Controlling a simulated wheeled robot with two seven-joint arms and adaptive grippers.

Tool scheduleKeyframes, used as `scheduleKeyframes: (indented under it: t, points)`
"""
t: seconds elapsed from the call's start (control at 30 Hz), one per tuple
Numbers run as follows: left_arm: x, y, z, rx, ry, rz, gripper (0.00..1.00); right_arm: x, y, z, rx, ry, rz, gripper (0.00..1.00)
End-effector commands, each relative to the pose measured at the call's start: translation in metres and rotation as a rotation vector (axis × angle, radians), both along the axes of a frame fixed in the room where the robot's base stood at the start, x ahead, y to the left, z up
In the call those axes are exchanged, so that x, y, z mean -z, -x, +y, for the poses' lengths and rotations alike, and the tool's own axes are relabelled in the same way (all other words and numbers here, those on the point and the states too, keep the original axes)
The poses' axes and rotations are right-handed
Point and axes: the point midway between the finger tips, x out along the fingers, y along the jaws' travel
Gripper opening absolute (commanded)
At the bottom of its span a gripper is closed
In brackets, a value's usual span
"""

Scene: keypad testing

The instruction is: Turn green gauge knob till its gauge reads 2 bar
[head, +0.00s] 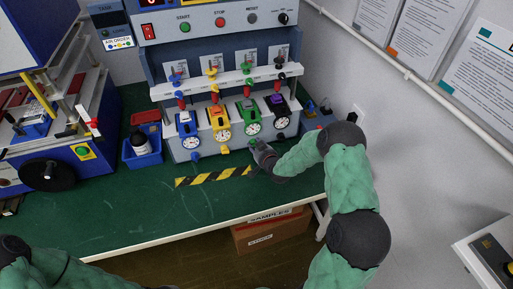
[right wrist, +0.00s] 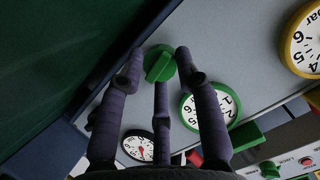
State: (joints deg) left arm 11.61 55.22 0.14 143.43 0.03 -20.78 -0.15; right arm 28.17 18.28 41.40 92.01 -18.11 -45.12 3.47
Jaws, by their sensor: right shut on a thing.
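The green gauge (head: 252,127) is third from the left in a row on the test machine's front. In the right wrist view the green gauge's white dial (right wrist: 221,103) shows the numbers 1 and 2, but a finger covers part of it and I cannot read the needle. The green knob (right wrist: 159,64) sits on the panel close to that dial. My right gripper (head: 260,147) is at the panel below the green gauge; its fingers are closed around the green knob, which shows between the fingertips. My left gripper is not in view.
The blue gauge (head: 190,143), yellow gauge (head: 223,135) and black gauge (head: 282,123) stand in the same row. A blue bin (head: 142,157) is left of the machine. Striped tape (head: 212,176) lies on the green bench (head: 150,215), whose front is clear.

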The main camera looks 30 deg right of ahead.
Motion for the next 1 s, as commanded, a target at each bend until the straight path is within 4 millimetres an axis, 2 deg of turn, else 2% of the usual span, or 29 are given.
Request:
scheduleKeyframes:
  t: [0.03,0.3,0.73,0.77,0.83,1.0]
  points:
    - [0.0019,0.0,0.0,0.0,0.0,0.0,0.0,0.0068,0.0022,0.0066,-0.01,0.014,0.018,0.01]
    - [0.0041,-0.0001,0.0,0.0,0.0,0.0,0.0,0.0076,0.003,0.0071,-0.011,0.086,0.039,0.01]
    - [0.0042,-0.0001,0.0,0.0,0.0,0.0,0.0,0.0093,0.0039,0.0079,-0.012,0.093,0.045,0.01]
    - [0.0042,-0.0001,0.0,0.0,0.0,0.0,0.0,0.0093,0.0039,0.008,-0.012,0.093,0.045,0.37]
    - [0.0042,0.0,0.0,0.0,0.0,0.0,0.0,0.0093,0.0038,0.0078,-0.011,0.093,0.045,0.56]
    - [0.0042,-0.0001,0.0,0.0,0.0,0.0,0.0,0.0063,0.0025,0.0054,-0.007,0.095,0.038,0.56]
